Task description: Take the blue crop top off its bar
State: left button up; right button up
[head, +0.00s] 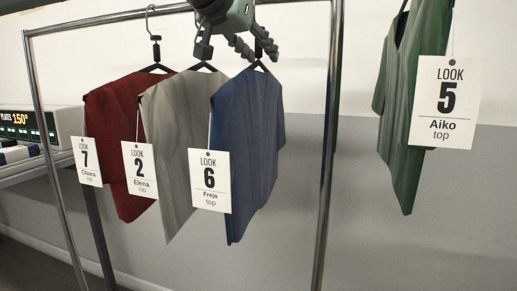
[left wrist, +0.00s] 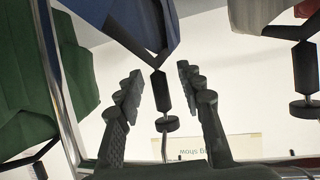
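The blue crop top (head: 250,140) hangs on a black hanger at the right end of the row on the metal bar (head: 100,20), with a "LOOK 6 Freja top" tag (head: 210,182). It also shows at the top of the left wrist view (left wrist: 105,12). My left gripper (head: 260,50) is at the blue top's hanger, just above the garment. In the left wrist view its two fingers (left wrist: 158,72) stand apart, one on each side of the dark hanger neck (left wrist: 161,92), with gaps visible. My gripper hides the hanger's hook in the head view. My right gripper is not in view.
A grey top (head: 175,140) hangs close left of the blue one, and a red top (head: 115,120) left of that. A green top (head: 405,100) hangs apart at the right, beyond the rack's upright (head: 328,150). A counter with a lit display (head: 27,120) stands at the left.

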pick_arm(q)
grip_shut()
dwell(0.4)
